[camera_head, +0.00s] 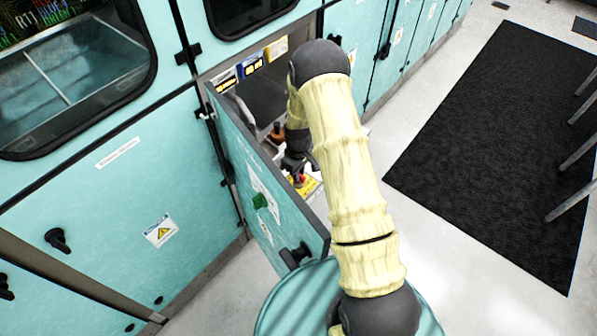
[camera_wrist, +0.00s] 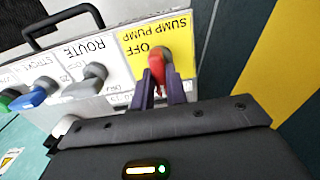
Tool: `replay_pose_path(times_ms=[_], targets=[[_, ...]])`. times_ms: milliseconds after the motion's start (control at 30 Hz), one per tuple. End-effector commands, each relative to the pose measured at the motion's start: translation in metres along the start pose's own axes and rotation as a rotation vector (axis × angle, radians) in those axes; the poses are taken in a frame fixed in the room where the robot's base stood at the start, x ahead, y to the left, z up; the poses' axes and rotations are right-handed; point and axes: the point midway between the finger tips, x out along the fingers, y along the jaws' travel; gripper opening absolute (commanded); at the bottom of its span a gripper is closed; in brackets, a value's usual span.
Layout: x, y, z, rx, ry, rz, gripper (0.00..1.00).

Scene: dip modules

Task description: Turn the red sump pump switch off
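The red sump pump switch (camera_wrist: 157,63) sits on a yellow label (camera_wrist: 128,44) reading "SUMP PUMP" and "OFF", upside down in the wrist view. In the head view the red switch (camera_head: 299,180) shows below my gripper (camera_head: 296,163), behind the open cabinet door. In the wrist view the two dark fingers of my gripper (camera_wrist: 161,80) reach up to the red knob, one on each side. The fingers stand a little apart, with the knob at their tips. Whether they press on it is not clear.
Beside the red switch are a grey "ROUTE" knob (camera_wrist: 92,80), a blue knob (camera_wrist: 40,92) and a green knob (camera_wrist: 8,99). A black handle (camera_wrist: 62,20) rises behind the panel. The open teal door (camera_head: 262,185) stands close to my arm.

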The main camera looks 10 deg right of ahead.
Motion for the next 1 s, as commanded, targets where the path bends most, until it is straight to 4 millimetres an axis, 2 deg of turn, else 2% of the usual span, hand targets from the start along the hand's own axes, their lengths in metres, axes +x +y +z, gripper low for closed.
replay_pose_path(times_ms=[567, 1000], targets=[[0.0, -0.0002, 0.0002, 0.073, -0.001, 0.0, 0.0], [0.0, -0.0001, 0.0003, 0.394, -0.001, 0.0, 0.0]])
